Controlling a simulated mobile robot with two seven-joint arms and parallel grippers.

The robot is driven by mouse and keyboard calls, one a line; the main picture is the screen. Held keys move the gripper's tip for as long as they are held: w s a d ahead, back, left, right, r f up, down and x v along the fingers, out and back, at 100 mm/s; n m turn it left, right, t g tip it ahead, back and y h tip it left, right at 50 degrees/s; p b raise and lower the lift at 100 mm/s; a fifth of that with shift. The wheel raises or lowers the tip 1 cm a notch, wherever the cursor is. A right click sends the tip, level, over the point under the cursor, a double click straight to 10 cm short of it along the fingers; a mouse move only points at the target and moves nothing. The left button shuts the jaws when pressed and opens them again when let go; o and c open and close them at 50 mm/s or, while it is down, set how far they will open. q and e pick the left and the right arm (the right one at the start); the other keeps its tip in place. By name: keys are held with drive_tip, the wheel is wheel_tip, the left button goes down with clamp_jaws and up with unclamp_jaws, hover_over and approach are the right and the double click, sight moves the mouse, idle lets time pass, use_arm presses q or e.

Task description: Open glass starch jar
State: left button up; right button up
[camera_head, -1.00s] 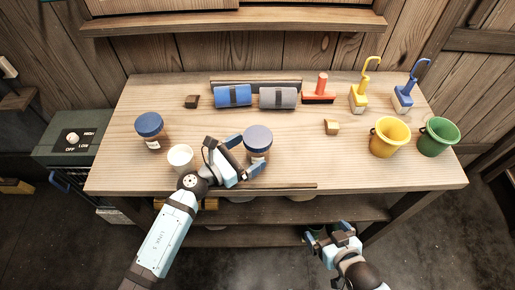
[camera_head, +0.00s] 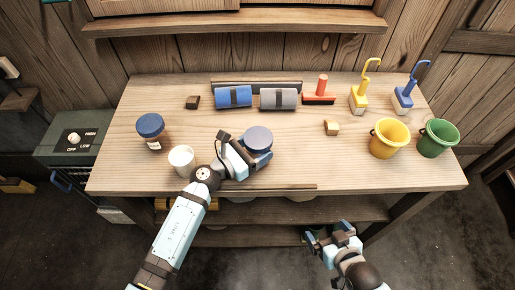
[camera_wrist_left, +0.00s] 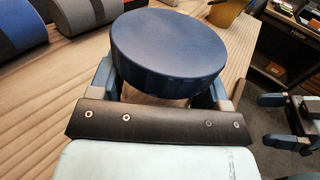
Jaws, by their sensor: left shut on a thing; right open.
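A jar with a blue lid (camera_head: 258,138) stands on the table in front of my left gripper. In the left wrist view the round blue lid (camera_wrist_left: 168,50) fills the space between the fingers. My left gripper (camera_head: 257,152) is shut on the lid; the jar's body below is mostly hidden by the gripper. A second blue-lidded jar (camera_head: 151,128) with brown contents and a label stands at the left of the table. I cannot read which jar holds starch. My right gripper (camera_head: 330,238) is open and empty, low in front of the table.
A white cup (camera_head: 181,161) stands close to my left wrist. Yellow (camera_head: 388,140) and green (camera_head: 437,139) buckets stand right.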

use_arm(q)
wheel_tip(320, 180, up, 10)
drive_tip(key=shift+r+p, duration=0.1)
drive_tip(key=shift+p, duration=1)
drive_tip(key=shift+o, duration=1.4)
drive_tip(key=c, duration=0.6)
drive_tip(key=shift+o, duration=0.2)
